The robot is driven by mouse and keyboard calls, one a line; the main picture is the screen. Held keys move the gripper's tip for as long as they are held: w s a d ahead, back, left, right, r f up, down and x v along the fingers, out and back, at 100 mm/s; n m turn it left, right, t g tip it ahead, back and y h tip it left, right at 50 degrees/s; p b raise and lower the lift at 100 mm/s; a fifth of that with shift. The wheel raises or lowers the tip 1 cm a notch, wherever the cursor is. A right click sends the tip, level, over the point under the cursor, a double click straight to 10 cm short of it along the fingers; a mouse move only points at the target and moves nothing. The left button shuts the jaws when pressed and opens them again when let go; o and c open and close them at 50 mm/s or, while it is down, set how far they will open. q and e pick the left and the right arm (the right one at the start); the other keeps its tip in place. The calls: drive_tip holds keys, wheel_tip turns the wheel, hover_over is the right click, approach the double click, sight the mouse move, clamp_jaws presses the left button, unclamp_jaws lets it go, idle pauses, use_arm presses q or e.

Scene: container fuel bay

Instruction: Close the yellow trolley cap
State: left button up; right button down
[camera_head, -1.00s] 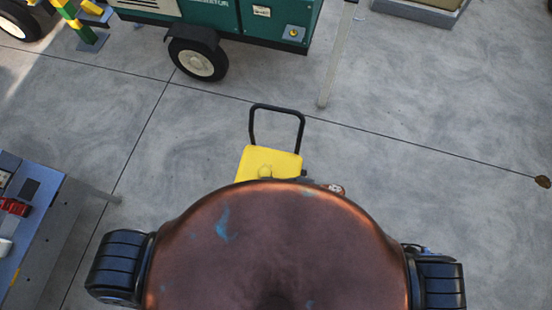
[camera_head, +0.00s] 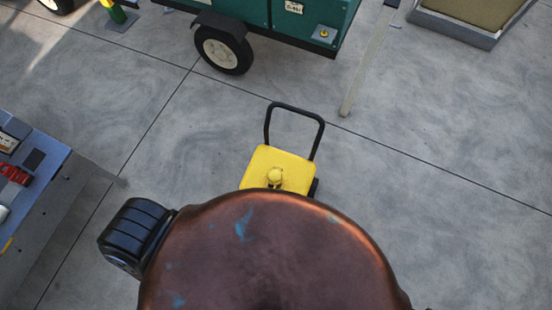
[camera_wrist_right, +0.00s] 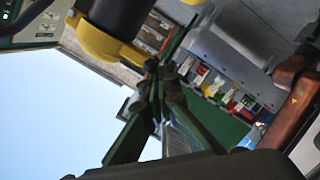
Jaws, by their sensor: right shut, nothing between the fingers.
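The yellow trolley (camera_head: 262,162) stands on the floor in the middle of the head view, with its black loop handle rising behind it. A small round yellow cap (camera_head: 275,175) shows near its front edge. I cannot tell from this view how the cap sits. My own brown body hides the trolley's near part. My right gripper (camera_wrist_right: 161,76) shows in the right wrist view with its dark fingers drawn together, empty. It is not in the head view, so its distance from the trolley cannot be told. My left gripper is not in view.
A green trailer unit (camera_head: 290,22) on a wheel stands behind the trolley. A thin post (camera_head: 366,70) is to its right. A grey bench (camera_head: 40,200) with small items is at the left. A tray-like box (camera_head: 455,30) is at the back right. Bare floor lies right of the trolley.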

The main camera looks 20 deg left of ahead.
idle(0.6)
drive_tip(key=s+d+r+p, duration=0.3)
drive_tip(key=s+d+p, duration=0.1)
drive_tip(key=d, duration=0.6)
drive_tip(key=w+d+f+m+t+h, duration=0.65)
drive_tip(key=w+d+f+m, duration=0.3)
drive_tip(key=d+f, duration=0.45)
drive_tip(key=s+d+f+m+h, duration=0.3)
drive_tip(key=d+f+m+h, duration=0.3)
drive_tip(key=d+f, duration=0.65)
drive_tip(key=s+d+f+m+g+h, duration=0.1)
drive_tip(key=s+d+f+m+g, duration=0.1)
drive_tip(key=s+d+f, duration=0.4)
drive_tip(key=s+d+f+m+g+h, duration=0.2)
drive_tip(key=s+f+m, duration=0.1)
drive_tip(key=s, duration=0.4)
drive_tip(key=s+f+m+g, duration=0.2)
drive_tip(key=s, duration=0.8)
drive_tip(key=s+d+f+m+g, duration=0.1)
drive_tip(key=s+f+m+g, duration=0.1)
drive_tip(key=s, duration=0.8)
drive_tip(key=shift+f+h, duration=0.45)
drive_tip(key=shift+f, duration=0.1)
